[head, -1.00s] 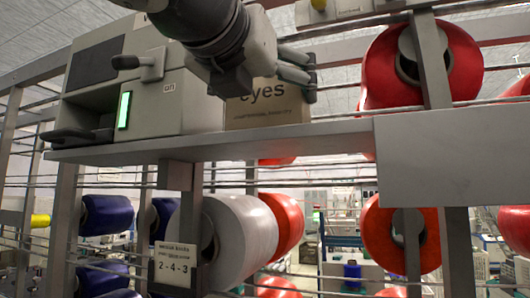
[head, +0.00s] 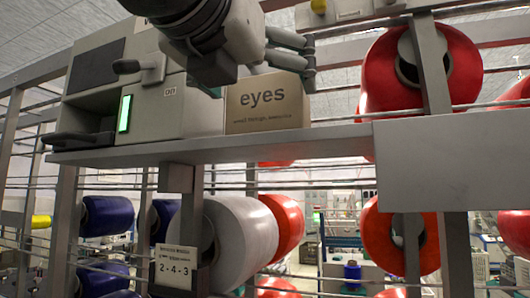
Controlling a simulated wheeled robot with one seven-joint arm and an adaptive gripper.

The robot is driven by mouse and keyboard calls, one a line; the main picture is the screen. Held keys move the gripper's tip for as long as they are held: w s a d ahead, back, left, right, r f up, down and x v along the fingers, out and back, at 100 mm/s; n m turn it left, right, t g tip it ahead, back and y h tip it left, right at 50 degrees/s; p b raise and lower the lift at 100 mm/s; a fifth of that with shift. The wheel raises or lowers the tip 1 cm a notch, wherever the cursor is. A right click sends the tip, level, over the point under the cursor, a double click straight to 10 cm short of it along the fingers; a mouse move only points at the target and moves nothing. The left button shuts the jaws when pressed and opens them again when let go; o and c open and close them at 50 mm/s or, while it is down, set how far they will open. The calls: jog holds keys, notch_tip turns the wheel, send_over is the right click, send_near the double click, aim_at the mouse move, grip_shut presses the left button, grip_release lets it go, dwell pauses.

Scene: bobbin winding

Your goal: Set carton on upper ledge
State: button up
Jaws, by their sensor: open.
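A brown carton (head: 267,103) printed "eyes" stands upright on the grey upper ledge (head: 215,151), just right of a grey machine box. My gripper (head: 290,62) is above and behind the carton's top right, with its fingers apart. The carton's printed front is in clear view and its top edge is partly behind my arm. No contact between fingers and carton can be made out.
The grey control box (head: 150,88) with levers and a green light fills the ledge's left. A grey panel (head: 450,158) closes off the right. Red spools (head: 378,72) and thin rails lie behind. A white spool (head: 240,240) hangs below.

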jog(key=p+v, duration=0.1)
jog(key=v, duration=0.7)
jog(key=shift+s, duration=0.2)
jog(key=shift+a, duration=0.1)
